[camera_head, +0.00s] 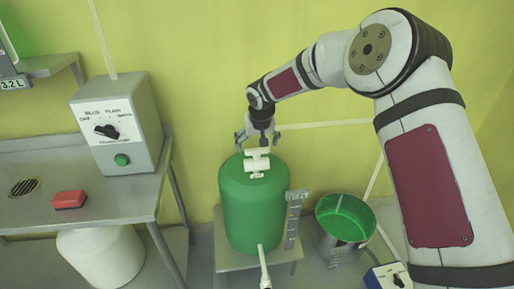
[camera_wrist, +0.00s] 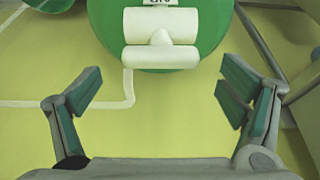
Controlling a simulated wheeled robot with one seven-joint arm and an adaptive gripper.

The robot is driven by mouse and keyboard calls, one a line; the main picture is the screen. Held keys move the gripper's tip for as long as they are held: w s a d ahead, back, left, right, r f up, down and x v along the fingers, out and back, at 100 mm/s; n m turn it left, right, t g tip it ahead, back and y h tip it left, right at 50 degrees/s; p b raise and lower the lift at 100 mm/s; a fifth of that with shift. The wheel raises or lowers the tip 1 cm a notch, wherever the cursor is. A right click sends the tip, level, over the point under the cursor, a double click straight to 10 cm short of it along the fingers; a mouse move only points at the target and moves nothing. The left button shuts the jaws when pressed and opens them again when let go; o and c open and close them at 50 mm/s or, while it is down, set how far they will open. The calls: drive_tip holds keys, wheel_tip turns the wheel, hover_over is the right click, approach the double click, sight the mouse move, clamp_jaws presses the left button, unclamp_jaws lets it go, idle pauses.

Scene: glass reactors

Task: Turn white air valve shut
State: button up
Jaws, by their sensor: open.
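The white air valve (camera_head: 257,162) sits on top of a green tank (camera_head: 253,207), with a small label beside it. In the wrist view the white valve (camera_wrist: 161,38) shows at the top centre, a thick body with a stem and a crossbar handle, against the green tank (camera_wrist: 104,22). My gripper (camera_head: 257,138) is just behind and above the valve in the head view. In the wrist view my gripper (camera_wrist: 160,97) is open, its two green-padded fingers spread wide. The valve lies beyond the fingertips, between their lines, and no contact shows. Nothing is between the fingers.
A steel table (camera_head: 100,205) at left carries a control box (camera_head: 118,125) with a black knob and a red block (camera_head: 69,200). A green-lined bucket (camera_head: 345,217) stands right of the tank. A white pipe (camera_head: 264,268) juts from the tank's front. The yellow wall is close behind.

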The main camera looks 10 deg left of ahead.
sight(256, 152)
drive_tip(key=shift+x, duration=1.35)
drive_tip(key=shift+c, duration=0.2)
drive_tip(key=c, duration=1.1)
